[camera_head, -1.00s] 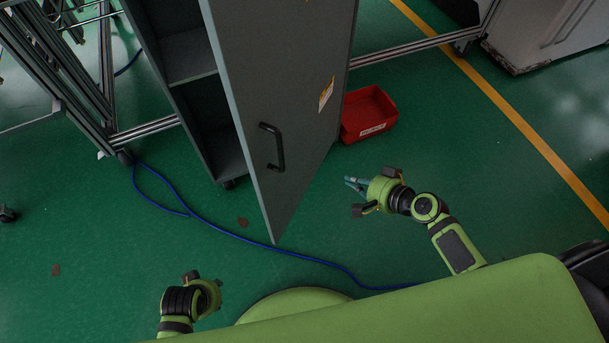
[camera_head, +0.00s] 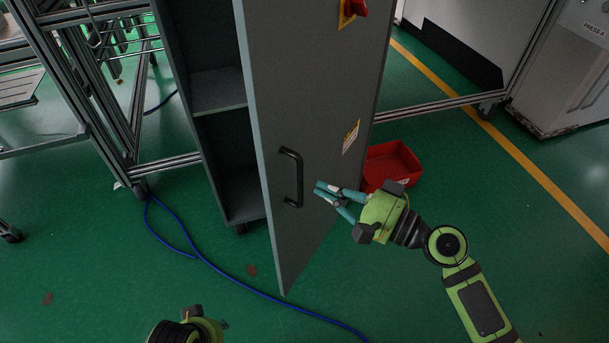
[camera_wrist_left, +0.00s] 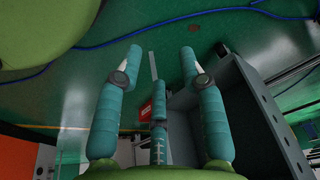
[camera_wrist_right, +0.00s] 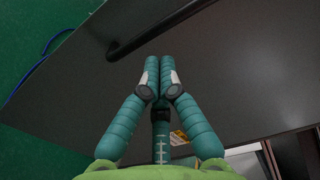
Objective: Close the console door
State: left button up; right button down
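The grey console door (camera_head: 315,90) stands open, swung out from the dark console cabinet (camera_head: 180,60), whose shelves show to its left. A black bar handle (camera_head: 291,178) is on the door's face; part of it also shows in the right wrist view (camera_wrist_right: 155,30). My right gripper (camera_head: 318,190) is just right of the handle, its fingertips close together and empty. In the right wrist view its tips (camera_wrist_right: 158,62) lie over the door face beside the bar; contact cannot be told. My left gripper (camera_wrist_left: 160,55) is open and empty, low in front of the door.
A red bin (camera_head: 390,163) sits on the floor behind the door, to the right. A blue cable (camera_head: 215,268) runs across the green floor. A metal frame rack (camera_head: 85,90) stands left of the cabinet.

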aim_at(291, 173)
pick_arm(q)
jog(key=shift+f, duration=0.5)
pick_arm(e)
jog(key=shift+x, duration=2.7)
pick_arm(q)
jog(key=shift+w, duration=0.1)
